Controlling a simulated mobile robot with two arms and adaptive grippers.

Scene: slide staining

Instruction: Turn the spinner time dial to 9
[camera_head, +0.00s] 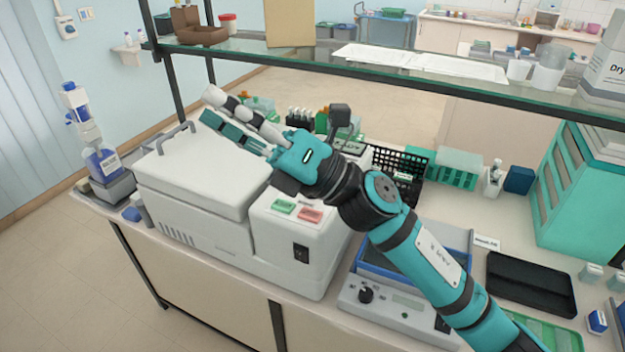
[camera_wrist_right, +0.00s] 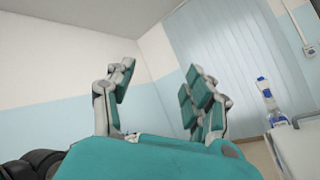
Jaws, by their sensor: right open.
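The white spinner (camera_head: 200,190) stands on the bench at centre left, its lid closed. Its control panel at the right of the lid has a green button (camera_head: 284,205), a red button (camera_head: 310,215) and a black switch (camera_head: 301,253). I cannot make out its time dial; my right arm covers part of the panel. My right gripper (camera_head: 210,106) is above the spinner's lid, pointing to the back left, open and empty. Its spread fingers also show in the right wrist view (camera_wrist_right: 160,80), facing the wall and blinds. My left gripper is not in view.
A glass shelf (camera_head: 400,72) runs above the bench behind the arm. A device with a black knob (camera_head: 366,294) sits right of the spinner, beneath my right arm. A black rack (camera_head: 398,178) stands behind; a blue-white bottle (camera_head: 88,140) stands at the left.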

